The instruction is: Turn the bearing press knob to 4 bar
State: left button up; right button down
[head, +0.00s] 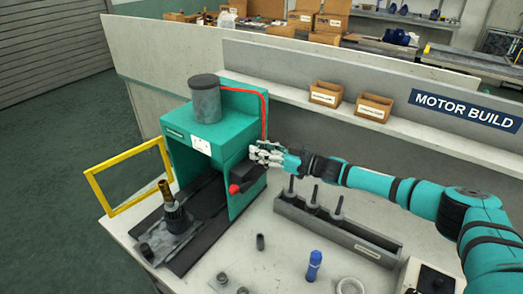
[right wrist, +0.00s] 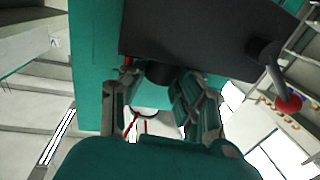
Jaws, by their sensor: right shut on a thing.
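The green bearing press (head: 190,155) stands on the bench, with a dark cylinder (head: 205,100) on top. A dark box (head: 247,177) is on its right side; it also fills the top of the right wrist view (right wrist: 200,35). My right gripper (head: 262,153) is at the press's right side, just above this box. In the right wrist view, its fingers (right wrist: 160,88) are on both sides of a dark round knob (right wrist: 160,73), shut on it. The knob is hidden by the fingers in the head view, and its setting cannot be read. My left gripper is not in view.
A lever with a red ball (right wrist: 288,103) sticks out from the dark box, close to the gripper. A yellow frame (head: 128,170) is at the press's left. A grey rack (head: 345,232) with several dark pins and a blue bottle (head: 313,266) stand in front.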

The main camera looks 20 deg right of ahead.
jog(key=c, duration=1.2)
grip_release()
jog(key=shift+w, duration=0.1)
jog(key=v, duration=1.2)
